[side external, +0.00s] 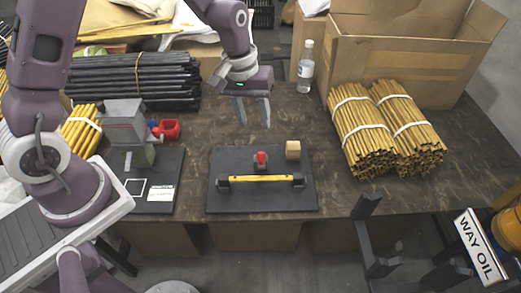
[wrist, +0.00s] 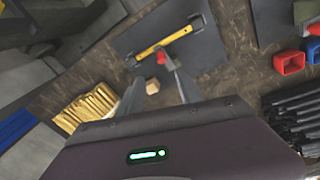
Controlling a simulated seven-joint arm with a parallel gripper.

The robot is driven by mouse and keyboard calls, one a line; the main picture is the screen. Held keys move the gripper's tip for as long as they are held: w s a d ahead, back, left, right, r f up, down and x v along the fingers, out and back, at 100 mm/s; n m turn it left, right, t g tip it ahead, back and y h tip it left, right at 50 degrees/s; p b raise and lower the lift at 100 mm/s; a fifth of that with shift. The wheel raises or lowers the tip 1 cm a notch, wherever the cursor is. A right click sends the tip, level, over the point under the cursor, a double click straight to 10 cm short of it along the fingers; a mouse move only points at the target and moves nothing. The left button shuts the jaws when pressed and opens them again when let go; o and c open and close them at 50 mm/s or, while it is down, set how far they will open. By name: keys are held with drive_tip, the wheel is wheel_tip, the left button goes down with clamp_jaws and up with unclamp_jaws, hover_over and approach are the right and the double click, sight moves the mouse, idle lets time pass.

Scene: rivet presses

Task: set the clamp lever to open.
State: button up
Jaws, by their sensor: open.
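A black plate (side external: 225,162) lies on the table and carries a yellow bar (side external: 262,179) with black end pieces. Behind the bar stands a small red-topped part (side external: 262,158), which could be the clamp lever; I cannot tell its setting. A wooden block (side external: 293,150) sits at the plate's back right. My gripper (side external: 253,126) is open and empty, pointing down above and behind the plate. In the wrist view the yellow bar (wrist: 165,42) lies beyond my fingers, the red part (wrist: 134,62) is beside them, and the block (wrist: 156,85) shows between them.
A grey press (side external: 127,125) stands on another plate at left, with red (side external: 170,129) and blue bins beside it. Black rods (side external: 140,82) lie at back left. Bundles of yellow rods (side external: 360,135), a bottle (side external: 306,68) and a cardboard box (side external: 400,65) are at right.

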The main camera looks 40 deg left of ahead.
sight(261, 153)
drive_tip(key=shift+n+g, duration=0.3)
drive_tip(key=shift+n, duration=0.1)
drive_tip(key=f, duration=0.4)
drive_tip(key=w+f, duration=0.1)
drive_tip(key=f, duration=0.3)
drive_tip(key=d+f, duration=0.1)
drive_tip(key=f, duration=0.3)
drive_tip(key=shift+w+f, duration=0.2)
clamp_jaws()
